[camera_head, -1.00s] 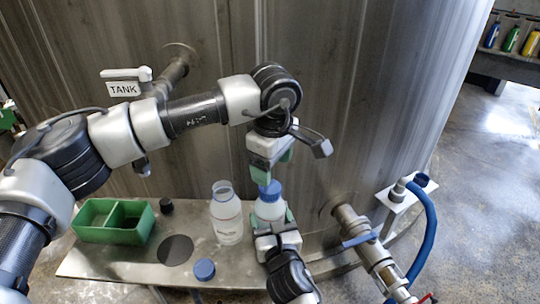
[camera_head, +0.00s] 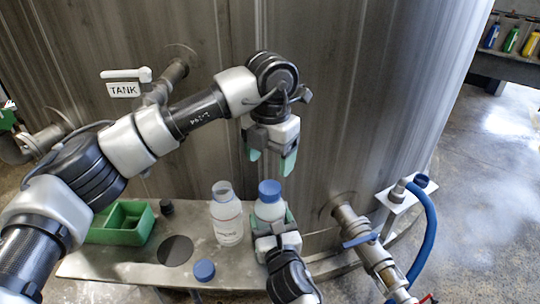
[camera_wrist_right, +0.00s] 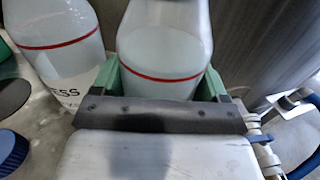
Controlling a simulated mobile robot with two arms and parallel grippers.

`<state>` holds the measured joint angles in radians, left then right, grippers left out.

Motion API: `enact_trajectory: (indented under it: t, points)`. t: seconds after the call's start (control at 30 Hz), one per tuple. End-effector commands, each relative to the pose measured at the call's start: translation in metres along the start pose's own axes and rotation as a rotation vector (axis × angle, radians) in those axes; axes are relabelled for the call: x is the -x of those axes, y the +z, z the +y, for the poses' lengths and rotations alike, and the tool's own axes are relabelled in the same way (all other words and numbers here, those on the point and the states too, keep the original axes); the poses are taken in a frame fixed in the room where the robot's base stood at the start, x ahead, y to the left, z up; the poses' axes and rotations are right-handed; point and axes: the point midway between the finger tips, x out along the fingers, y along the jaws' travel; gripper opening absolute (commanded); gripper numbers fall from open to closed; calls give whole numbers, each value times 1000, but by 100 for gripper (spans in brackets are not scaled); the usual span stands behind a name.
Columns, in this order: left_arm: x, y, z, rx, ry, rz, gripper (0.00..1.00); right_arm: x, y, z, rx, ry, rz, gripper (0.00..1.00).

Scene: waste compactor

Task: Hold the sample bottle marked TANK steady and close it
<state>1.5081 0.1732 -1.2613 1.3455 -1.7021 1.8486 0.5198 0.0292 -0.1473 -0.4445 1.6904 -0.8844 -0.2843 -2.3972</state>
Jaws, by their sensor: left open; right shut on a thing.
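The bottle in my right gripper (camera_head: 272,226) is white and upright, with a blue cap (camera_head: 270,190) on its mouth. This held bottle (camera_head: 270,210) also shows in the right wrist view (camera_wrist_right: 165,45) between the green fingers, with a red line around it; I cannot read its label. Whether the cap is fully tight cannot be told. My left gripper (camera_head: 271,162) is open and empty, pointing down above the cap and apart from it. A second bottle (camera_head: 227,218), uncapped, stands just left; its label ends in "ESS" in the right wrist view (camera_wrist_right: 62,60).
A loose blue cap (camera_head: 204,270) lies on the metal shelf (camera_head: 120,264) near its front edge. A green divided tray (camera_head: 118,238) and a small black cap (camera_head: 166,206) are at the left. A valve (camera_head: 357,240) is at the right.

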Motion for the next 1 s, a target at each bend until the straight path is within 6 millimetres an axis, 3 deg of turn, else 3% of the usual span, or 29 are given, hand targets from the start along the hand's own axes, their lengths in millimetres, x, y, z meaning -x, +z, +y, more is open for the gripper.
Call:
enact_trajectory:
  t: [0.27,0.7,1.0]
  points:
    - [-4,0,0,-2,0,1,70,0,0,0,-1,0,1,8]
    - [-64,0,0,-2,0,3,70,0,0,0,-1,0,1,8]
    - [-80,0,0,-3,1,0,70,0,0,0,-1,0,1,8]
